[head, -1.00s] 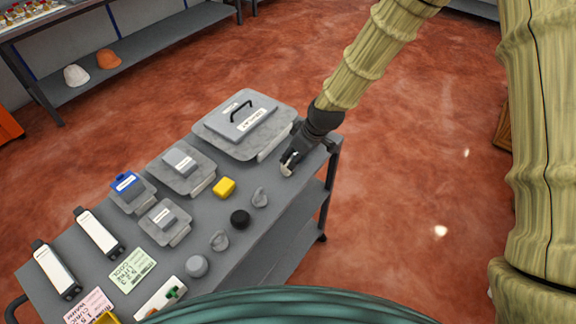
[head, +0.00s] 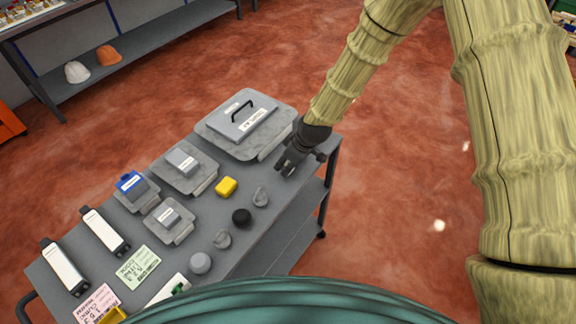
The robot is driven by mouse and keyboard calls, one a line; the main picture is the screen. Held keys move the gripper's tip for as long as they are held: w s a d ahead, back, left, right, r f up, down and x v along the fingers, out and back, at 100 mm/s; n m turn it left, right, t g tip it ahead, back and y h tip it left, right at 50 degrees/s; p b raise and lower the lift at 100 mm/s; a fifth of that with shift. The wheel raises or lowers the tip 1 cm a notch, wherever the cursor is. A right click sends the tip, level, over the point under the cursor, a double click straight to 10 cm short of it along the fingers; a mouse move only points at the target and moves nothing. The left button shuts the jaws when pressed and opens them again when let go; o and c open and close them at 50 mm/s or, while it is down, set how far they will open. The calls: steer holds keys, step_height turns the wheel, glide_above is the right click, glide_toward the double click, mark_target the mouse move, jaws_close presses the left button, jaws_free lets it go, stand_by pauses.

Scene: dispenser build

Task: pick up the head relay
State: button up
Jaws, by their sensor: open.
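I cannot tell which part is the head relay, as the labels are too small to read. Candidates on the grey cart (head: 262,222) include a yellow block (head: 226,187), a black round piece (head: 241,217), a blue-topped block (head: 130,183) and small grey labelled blocks (head: 182,161) (head: 168,216) on grey trays. My gripper (head: 283,168) is open at the cart's far right corner, fingers pointing down over the bare top beside the large tray. Nothing shows between its fingers. The yellow block lies to its left, apart from it.
A large grey tray with a handled lid (head: 243,122) stands at the back. Grey curved pieces (head: 261,197), a grey round piece (head: 200,263), white long parts (head: 105,231) and cards (head: 136,266) occupy the rest. Red floor right of the cart is clear.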

steer(key=c, duration=0.7)
steer(key=shift+r, duration=0.1)
steer(key=shift+c, duration=0.2)
